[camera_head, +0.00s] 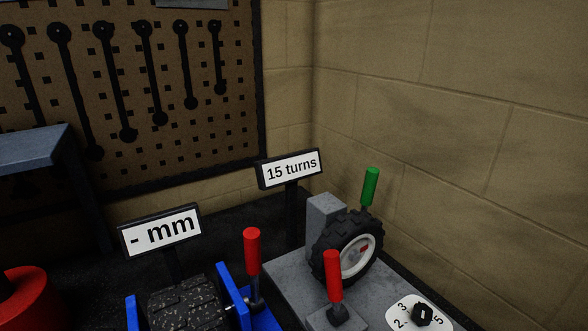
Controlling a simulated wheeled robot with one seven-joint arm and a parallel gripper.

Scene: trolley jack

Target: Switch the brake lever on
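Two red-handled levers show in the head view, and no label tells which is the brake lever. One red lever (333,276) stands nearly upright on a small grey block in front of the wheel. The other red lever (252,252) stands upright at the right side of the blue frame (233,290). A black-tyred wheel (345,250) with a white rim stands on a grey base (290,275). A green handle (371,187) rises behind the wheel's upper right. My gripper is not in view.
A numbered dial (422,312) sits at the base's right front. Signs read "15 turns" (291,170) and "- mm" (161,232). A dark ribbed block (185,305) lies in the blue frame. Wrenches hang on the pegboard (180,130). A brick wall (450,130) stands close on the right.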

